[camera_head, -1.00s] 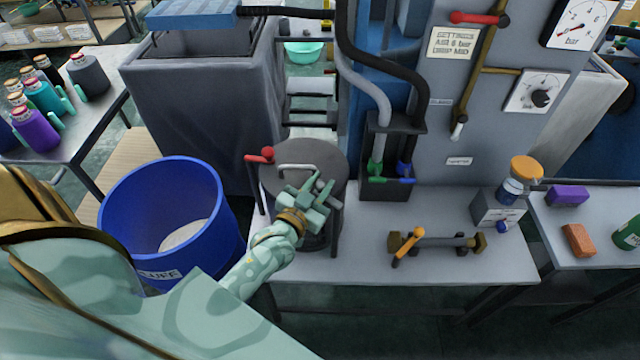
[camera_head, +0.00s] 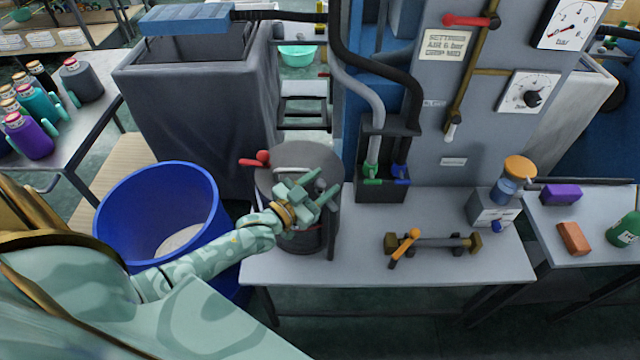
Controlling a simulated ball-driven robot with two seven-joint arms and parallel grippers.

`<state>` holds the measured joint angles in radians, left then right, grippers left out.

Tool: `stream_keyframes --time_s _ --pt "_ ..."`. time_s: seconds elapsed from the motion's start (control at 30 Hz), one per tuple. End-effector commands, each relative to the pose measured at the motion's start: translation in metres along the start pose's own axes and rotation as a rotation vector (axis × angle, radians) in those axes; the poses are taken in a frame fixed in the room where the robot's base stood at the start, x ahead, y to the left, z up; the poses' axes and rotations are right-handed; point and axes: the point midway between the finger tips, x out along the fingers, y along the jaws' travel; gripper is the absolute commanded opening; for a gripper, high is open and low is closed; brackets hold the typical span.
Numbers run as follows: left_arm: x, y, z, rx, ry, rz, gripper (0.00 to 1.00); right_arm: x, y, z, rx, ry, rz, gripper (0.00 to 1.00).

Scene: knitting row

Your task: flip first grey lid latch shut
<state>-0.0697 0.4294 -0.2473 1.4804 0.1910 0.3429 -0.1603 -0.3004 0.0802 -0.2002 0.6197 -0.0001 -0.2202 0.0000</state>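A dark round pot (camera_head: 303,240) with a grey lid (camera_head: 290,154) stands at the left end of the grey table. A red-handled latch (camera_head: 255,159) sticks out to the left at the lid's rim. A dark upright post (camera_head: 333,230) stands at the pot's right side. My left gripper (camera_head: 322,184) is over the lid's front right part, with its two fingers apart and nothing seen between them. It is clear of the red latch. My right gripper is not in view.
A blue bin (camera_head: 130,225) stands left of the table, under my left arm. A pipe piece with an orange lever (camera_head: 405,247) lies right of the pot. A dark hose box (camera_head: 383,180) stands behind. The table's front (camera_head: 360,268) is clear.

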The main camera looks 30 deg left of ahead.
Motion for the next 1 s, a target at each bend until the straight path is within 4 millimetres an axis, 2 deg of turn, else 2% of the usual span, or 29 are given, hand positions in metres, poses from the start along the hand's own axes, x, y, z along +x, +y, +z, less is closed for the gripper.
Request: stream_keyframes --time_s 0.23,0.37,0.47,0.8,1.0 --pt "-0.001 0.0 0.0 0.0 -0.001 -0.001 0.44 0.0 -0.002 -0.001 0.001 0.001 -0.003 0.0" --pt "-0.011 0.0 0.0 0.0 -0.002 0.0 0.44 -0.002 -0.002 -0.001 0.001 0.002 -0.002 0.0" --pt "-0.03 0.0 0.0 0.0 -0.004 0.0 0.44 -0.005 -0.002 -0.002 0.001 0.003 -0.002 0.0" --pt "-0.121 0.0 0.001 0.0 -0.005 0.001 0.44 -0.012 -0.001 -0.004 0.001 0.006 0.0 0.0" --pt "-0.153 0.0 0.0 -0.001 -0.001 0.0 0.44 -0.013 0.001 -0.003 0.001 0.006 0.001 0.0"
